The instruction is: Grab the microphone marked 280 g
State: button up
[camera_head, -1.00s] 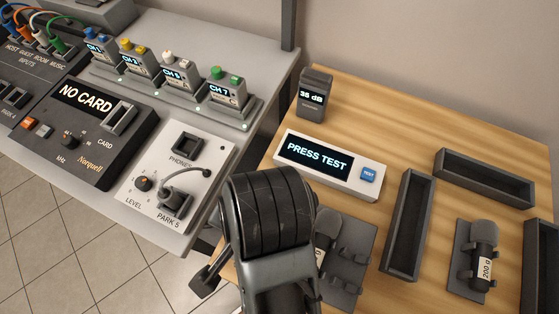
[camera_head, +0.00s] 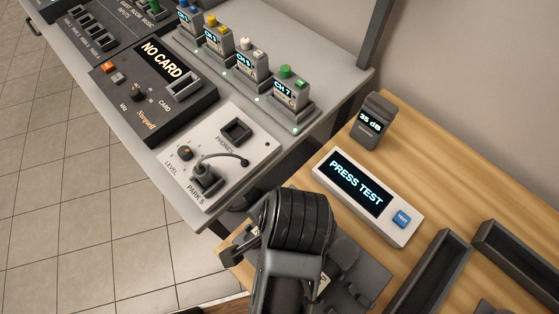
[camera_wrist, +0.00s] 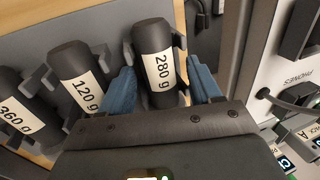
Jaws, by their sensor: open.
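The microphone marked 280 g (camera_wrist: 155,45) is a dark cylinder with a white label, lying in a grey holder in the wrist view. My gripper (camera_wrist: 160,80) is open, with one blue finger on either side of this microphone. I cannot tell whether the fingers touch it. To its left lie the microphones marked 120 g (camera_wrist: 75,62) and 360 g (camera_wrist: 15,105). In the head view, my arm hides most of the holder (camera_head: 372,275), my fingertips and the labels.
On the wooden table (camera_head: 460,170) stand a PRESS TEST box (camera_head: 368,197), a 35 dB meter (camera_head: 371,120) and empty dark trays (camera_head: 432,272). The grey desk at left carries a NO CARD unit (camera_head: 153,88) and a PARK 5 panel (camera_head: 221,155).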

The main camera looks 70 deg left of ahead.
grip_shut()
dwell(0.6)
jog(key=shift+r, duration=0.1)
